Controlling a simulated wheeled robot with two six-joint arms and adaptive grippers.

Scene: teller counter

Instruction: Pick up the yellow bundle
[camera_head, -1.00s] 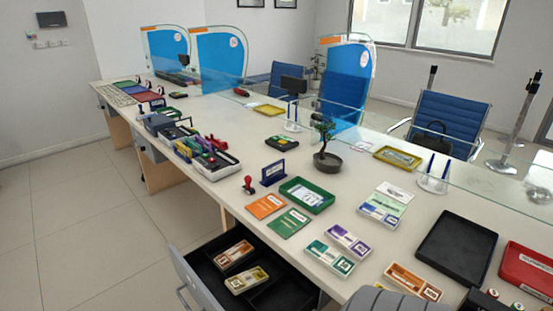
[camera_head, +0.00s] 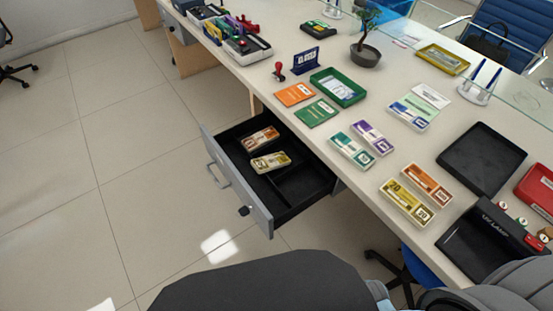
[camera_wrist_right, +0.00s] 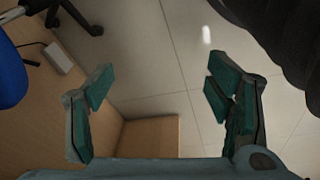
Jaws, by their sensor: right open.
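A yellow bundle (camera_head: 408,200) lies on the counter, beside an orange bundle (camera_head: 427,184). A second, paler yellowish bundle (camera_head: 271,162) lies in the open drawer (camera_head: 262,205), next to a brown-orange bundle (camera_head: 261,138). My right gripper (camera_wrist_right: 158,85) shows in the right wrist view with its fingers wide apart and nothing between them. It faces the floor and a wooden panel, and no bundle shows there. My left gripper is not in view.
Teal (camera_head: 352,151) and purple (camera_head: 371,138) bundles lie nearby. A black tray (camera_head: 482,158), a UV lamp unit (camera_head: 496,222) and a red tray (camera_head: 537,190) stand at the right. The open drawer juts out over the floor.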

